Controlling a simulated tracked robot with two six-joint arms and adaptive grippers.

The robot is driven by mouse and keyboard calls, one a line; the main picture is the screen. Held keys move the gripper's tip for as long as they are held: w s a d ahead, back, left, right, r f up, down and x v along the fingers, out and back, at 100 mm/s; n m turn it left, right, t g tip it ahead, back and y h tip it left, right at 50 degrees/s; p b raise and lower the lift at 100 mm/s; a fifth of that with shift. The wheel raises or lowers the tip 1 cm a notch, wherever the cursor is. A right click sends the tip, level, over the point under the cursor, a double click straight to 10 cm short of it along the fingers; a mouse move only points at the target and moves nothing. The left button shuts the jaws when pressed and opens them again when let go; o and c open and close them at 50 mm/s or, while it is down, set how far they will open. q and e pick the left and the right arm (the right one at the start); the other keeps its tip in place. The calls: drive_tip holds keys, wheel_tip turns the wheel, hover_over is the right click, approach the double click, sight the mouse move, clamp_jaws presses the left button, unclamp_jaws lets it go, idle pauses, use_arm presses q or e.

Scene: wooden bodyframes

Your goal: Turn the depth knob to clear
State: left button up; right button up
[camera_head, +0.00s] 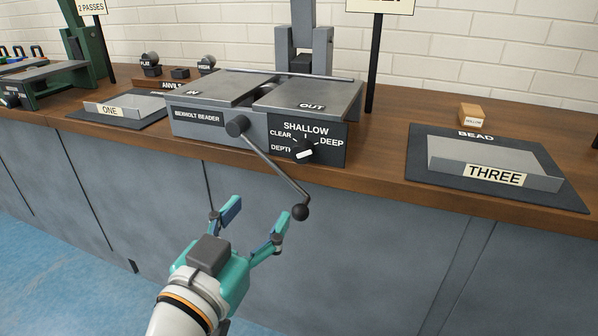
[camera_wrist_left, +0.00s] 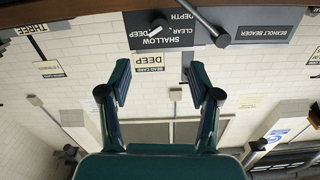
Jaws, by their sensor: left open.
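The depth knob (camera_head: 304,150) is a black dial with a white bar on the front panel of the grey bead machine (camera_head: 215,130). CLEAR, SHALLOW, DEEP and DEPTH are printed around it. I cannot tell for certain which label the bar points to. My left gripper (camera_head: 260,208) is open and empty, in front of the cabinet and below the machine. The knob also shows upside down at the top of the left wrist view (camera_wrist_left: 158,25), beyond the open fingers and apart from them. My right gripper is not in view.
A crank handle with a black ball end (camera_head: 300,212) hangs down from the machine, close to my gripper's right finger. Tray ONE (camera_head: 125,107) is left on the wooden bench, and tray THREE (camera_head: 465,152) right. The floor before the cabinets (camera_head: 60,270) is clear.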

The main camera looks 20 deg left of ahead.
use_arm(q)
drive_tip(key=p, duration=1.1)
approach(300, 159)
drive_tip(key=w, duration=0.8)
drive_tip(key=shift+w+b, duration=0.1)
drive_tip(key=shift+b, duration=0.3)
drive_tip(key=shift+w, duration=0.6)
drive_tip(key=shift+d, duration=0.1)
drive_tip(key=c, duration=1.1)
